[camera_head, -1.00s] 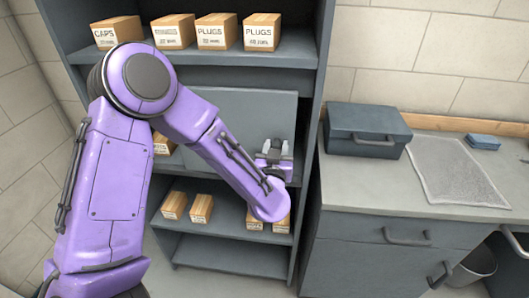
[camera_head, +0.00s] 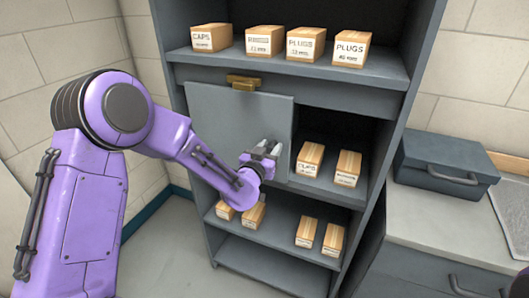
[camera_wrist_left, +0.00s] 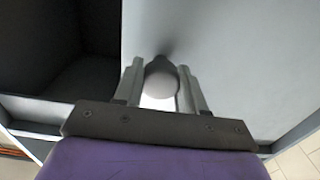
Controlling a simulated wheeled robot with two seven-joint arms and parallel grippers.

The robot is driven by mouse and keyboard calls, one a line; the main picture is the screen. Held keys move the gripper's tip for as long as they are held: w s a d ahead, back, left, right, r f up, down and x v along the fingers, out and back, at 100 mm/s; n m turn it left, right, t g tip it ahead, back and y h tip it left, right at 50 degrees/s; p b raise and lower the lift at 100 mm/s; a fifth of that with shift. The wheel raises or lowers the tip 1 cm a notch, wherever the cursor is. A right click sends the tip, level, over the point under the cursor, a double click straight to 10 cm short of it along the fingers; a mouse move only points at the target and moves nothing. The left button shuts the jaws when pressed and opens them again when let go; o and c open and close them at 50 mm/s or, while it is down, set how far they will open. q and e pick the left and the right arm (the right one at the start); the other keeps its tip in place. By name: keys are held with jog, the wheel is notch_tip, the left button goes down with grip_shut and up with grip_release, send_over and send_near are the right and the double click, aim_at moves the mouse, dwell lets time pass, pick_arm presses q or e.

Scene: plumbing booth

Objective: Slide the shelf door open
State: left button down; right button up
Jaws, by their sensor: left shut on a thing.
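The shelf door, a flat grey panel (camera_head: 225,115), covers the left part of the middle shelf in the head view. The right part of that shelf stands open. My left gripper (camera_head: 264,148) is at the door's right side. In the left wrist view its two fingers (camera_wrist_left: 161,88) are shut on a round pale door knob (camera_wrist_left: 161,80), one finger on each side. The door face (camera_wrist_left: 235,55) fills the right of that view, with the dark shelf opening (camera_wrist_left: 70,50) to the left. My right gripper is not in view.
A brass-coloured block (camera_head: 243,82) sits at the door's top edge. Small boxes (camera_head: 310,160) stand in the open part of the middle shelf, and several more are above and below. A grey toolbox (camera_head: 445,165) is on the counter at right.

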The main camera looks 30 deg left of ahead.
pick_arm(q)
jog(key=shift+a+r, duration=0.15)
jog(key=shift+a, duration=0.05)
jog(key=c, duration=0.7)
grip_release()
jog(key=shift+s, duration=0.3)
jog(key=s+b, duration=0.1)
jog(key=s, duration=0.2)
jog(key=s+b, duration=0.1)
jog(key=s, duration=0.2)
jog(key=s+b, duration=0.1)
jog(key=s, duration=0.2)
jog(key=shift+s+d, duration=0.3)
jog(key=shift+s, duration=0.1)
